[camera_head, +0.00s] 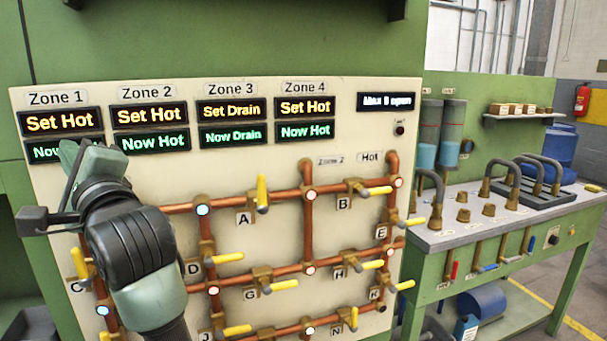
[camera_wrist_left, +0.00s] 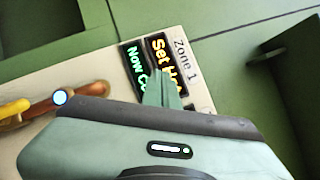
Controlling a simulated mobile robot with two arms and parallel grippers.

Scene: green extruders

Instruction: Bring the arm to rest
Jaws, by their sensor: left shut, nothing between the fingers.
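My left arm comes up from the bottom left of the head view. Its gripper (camera_head: 70,150) is in front of the Zone 1 displays at the panel's upper left and partly covers the green "Now" line. In the left wrist view the gripper (camera_wrist_left: 163,80) is shut and empty, its fingers in front of the Zone 1 displays. I cannot tell whether it touches the panel (camera_head: 250,260). My right gripper is in neither view.
Copper pipes with yellow-handled valves, such as valve A (camera_head: 262,194), stand out from the panel right of my arm. A green bench (camera_head: 470,235) with pipe fittings stands to the right. A red fire extinguisher (camera_head: 582,100) hangs at the far right.

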